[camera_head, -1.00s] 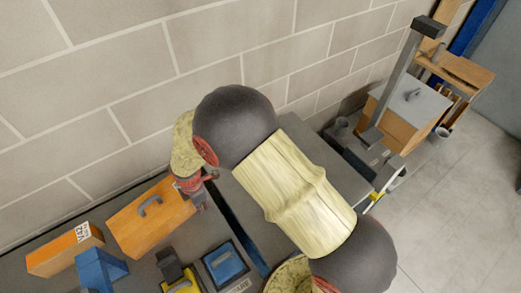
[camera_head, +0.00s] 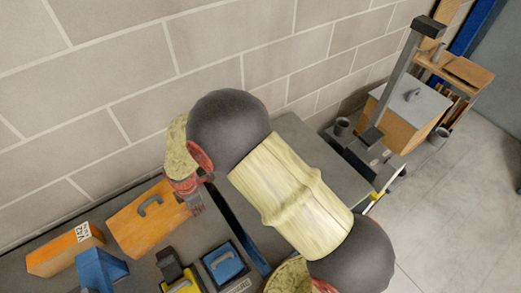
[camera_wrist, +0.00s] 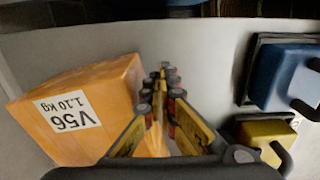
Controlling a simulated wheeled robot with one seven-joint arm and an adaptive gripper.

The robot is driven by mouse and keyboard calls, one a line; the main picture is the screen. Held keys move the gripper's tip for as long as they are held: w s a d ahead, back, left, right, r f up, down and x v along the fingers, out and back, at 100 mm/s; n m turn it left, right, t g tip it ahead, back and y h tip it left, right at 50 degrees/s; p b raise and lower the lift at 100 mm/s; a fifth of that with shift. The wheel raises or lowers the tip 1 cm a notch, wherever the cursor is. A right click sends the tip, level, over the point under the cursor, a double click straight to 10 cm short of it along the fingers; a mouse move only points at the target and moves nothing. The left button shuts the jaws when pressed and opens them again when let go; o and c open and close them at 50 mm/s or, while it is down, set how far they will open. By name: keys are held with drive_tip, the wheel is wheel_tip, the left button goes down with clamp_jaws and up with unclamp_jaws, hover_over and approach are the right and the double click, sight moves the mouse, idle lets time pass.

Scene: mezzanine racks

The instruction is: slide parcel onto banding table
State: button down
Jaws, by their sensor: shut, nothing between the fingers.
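An orange parcel with a grey handle on top (camera_head: 150,217) lies on the grey table at the left. An orange box with a white "V56 1.10 kg" label (camera_wrist: 72,108) fills the left of the wrist view, and its handle is not seen there. My gripper (camera_head: 194,205) is shut and empty, low at the parcel's right end. In the wrist view my closed fingers (camera_wrist: 162,75) are right beside the box's face; I cannot tell if they touch. A grey tabletop, taken as the banding table (camera_head: 290,128), lies right of a dark gap, partly hidden by my arm.
Another labelled orange box (camera_head: 65,252) and a blue block (camera_head: 100,270) stand at the left. A yellow-and-black item (camera_head: 178,277) and a blue handled block (camera_head: 225,263) stand in front. A machine with a tall post (camera_head: 400,80) is at the right. The wall runs behind.

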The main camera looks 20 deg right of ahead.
drive_tip(key=shift+s+a, duration=0.25)
drive_tip(key=shift+a, duration=0.7)
drive_tip(key=shift+s+a, duration=0.3)
drive_tip(key=shift+a, duration=0.6)
drive_tip(key=shift+s+a, duration=0.25)
drive_tip(key=shift+a, duration=0.7)
idle(0.5)
idle(0.4)
drive_tip(key=shift+w+d, duration=0.2)
drive_tip(key=shift+d, duration=0.55)
drive_tip(key=shift+w+d, duration=0.2)
drive_tip(key=shift+d, duration=0.55)
wheel_tip(320, 180, up, 13)
drive_tip(key=p, duration=0.8)
